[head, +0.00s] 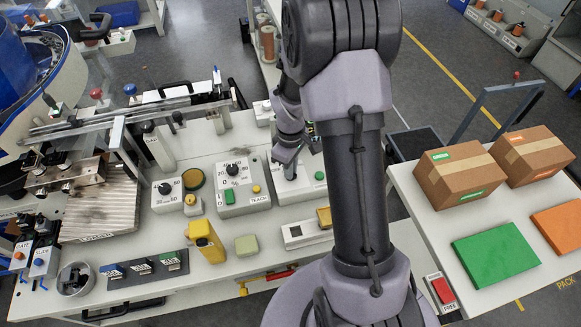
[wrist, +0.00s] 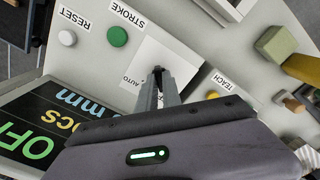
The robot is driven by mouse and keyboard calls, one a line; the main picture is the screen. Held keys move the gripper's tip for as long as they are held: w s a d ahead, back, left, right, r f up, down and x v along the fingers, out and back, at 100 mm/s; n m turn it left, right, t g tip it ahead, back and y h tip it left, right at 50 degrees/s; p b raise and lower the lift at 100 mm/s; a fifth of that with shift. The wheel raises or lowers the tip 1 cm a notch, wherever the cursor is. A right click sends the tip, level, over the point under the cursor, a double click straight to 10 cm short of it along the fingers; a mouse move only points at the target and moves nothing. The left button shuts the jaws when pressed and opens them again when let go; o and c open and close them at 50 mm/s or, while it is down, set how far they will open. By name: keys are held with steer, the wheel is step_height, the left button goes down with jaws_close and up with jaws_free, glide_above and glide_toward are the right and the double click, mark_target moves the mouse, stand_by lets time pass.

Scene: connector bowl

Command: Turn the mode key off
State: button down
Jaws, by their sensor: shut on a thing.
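My gripper (wrist: 163,88) is shut on the mode key (wrist: 157,70), a small dark key on a white square plate with an AUTO label. Only the key's dark end shows past the fingertips, so its exact angle cannot be told. In the head view my gripper (head: 290,170) reaches down onto the grey control box (head: 300,193) at the middle of the bench, and there the key is hidden. A dark display (wrist: 45,125) with large coloured text, including OFF and pcs, lies beside the key plate in the wrist view.
Near the key are a green STROKE button (wrist: 117,36), a white RESET button (wrist: 67,38) and a yellow button (wrist: 212,95). Left on the bench stands another grey box with a TEACH label (head: 238,190). A side table (head: 440,225) at right holds two cartons.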

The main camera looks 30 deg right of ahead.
steer(key=c, duration=1.5)
jaws_free()
step_height(320, 180, up, 18)
steer(key=p, duration=0.6)
steer(key=shift+f, duration=0.25)
